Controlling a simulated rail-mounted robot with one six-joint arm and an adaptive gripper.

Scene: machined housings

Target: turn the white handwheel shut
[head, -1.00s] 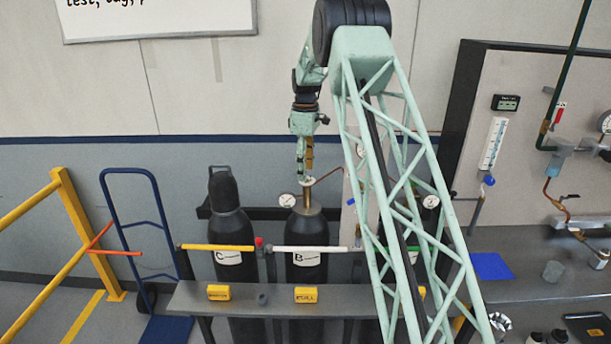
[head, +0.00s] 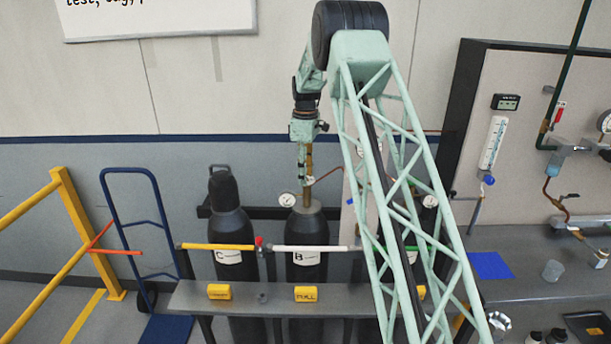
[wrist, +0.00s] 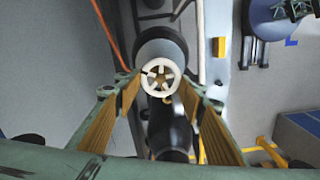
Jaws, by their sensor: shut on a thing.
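The white handwheel (wrist: 160,77) is a small spoked ring on top of a gas cylinder, between my two finger pads in the wrist view. My gripper (wrist: 158,83) points down and is shut on the handwheel, one tan ribbed pad on each side of its rim. In the head view my gripper (head: 307,190) stands over the dark cylinder B (head: 305,238); its fingers largely hide the wheel there. How far the wheel is turned cannot be told.
Capped cylinder C (head: 231,225) stands to the left. A small gauge (head: 287,200) sits close to my fingers. A grey shelf (head: 262,299) with yellow tags runs in front. A gauge panel (head: 520,140) and bench are at the right. A blue hand truck (head: 130,172) stands left.

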